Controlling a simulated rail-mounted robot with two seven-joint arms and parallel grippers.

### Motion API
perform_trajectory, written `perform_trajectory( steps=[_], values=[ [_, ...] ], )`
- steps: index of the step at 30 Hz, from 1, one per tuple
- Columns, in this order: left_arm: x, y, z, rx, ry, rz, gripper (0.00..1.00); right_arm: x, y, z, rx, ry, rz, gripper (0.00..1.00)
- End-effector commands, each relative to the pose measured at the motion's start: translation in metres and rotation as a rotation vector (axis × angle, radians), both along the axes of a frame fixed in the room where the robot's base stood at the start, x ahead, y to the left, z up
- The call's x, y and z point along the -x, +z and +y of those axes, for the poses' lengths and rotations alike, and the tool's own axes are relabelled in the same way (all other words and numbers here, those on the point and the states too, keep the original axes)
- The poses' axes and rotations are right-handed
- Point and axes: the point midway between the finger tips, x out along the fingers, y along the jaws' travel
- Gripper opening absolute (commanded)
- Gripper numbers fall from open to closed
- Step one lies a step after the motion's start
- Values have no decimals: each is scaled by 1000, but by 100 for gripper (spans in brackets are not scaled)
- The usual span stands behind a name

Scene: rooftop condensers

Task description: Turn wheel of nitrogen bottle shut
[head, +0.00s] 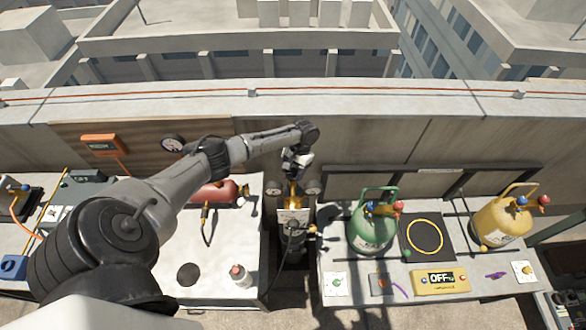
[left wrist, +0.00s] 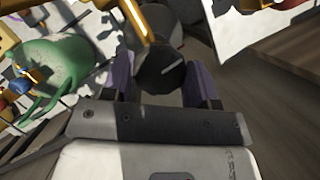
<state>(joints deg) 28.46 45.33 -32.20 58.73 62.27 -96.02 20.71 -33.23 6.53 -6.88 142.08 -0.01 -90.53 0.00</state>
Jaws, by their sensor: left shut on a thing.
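The nitrogen bottle (head: 291,240) appears to be the dark upright cylinder in the gap between the two tables, with gauges and yellow fittings at its top. My left gripper (head: 294,176) reaches down from above to the bottle's top. In the left wrist view my left gripper (left wrist: 162,84) has its two purple-padded fingers on either side of a dark round wheel (left wrist: 158,70) with a pale line on its face, and is shut on it. In the head view the wheel is hidden under the gripper. My right gripper is not in view.
The right table holds a green cylinder (head: 372,232), a yellow cylinder (head: 502,222) and an "OFF" box (head: 440,281). The left table holds a red cylinder (head: 215,192), partly behind my arm. A low wall (head: 380,140) runs behind. The green cylinder (left wrist: 58,62) also shows in the wrist view.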

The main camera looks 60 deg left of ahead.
Motion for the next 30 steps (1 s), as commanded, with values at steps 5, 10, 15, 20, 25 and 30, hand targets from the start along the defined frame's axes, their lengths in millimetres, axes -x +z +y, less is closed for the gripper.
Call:
perform_trajectory(
  steps=[5,10,15,20,25,30],
  values=[
    [-1,3,-1,0,-169,-1,30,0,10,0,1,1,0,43],
    [-1,3,-2,0,-331,-2,30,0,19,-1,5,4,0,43],
    [-1,3,-2,1,-492,-1,30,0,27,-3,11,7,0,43],
    [-1,3,-2,0,-644,-2,30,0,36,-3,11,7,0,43],
    [0,3,-3,1,-807,-1,30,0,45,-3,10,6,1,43],
    [0,3,-4,2,-968,-1,30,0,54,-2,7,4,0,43]
  ],
)
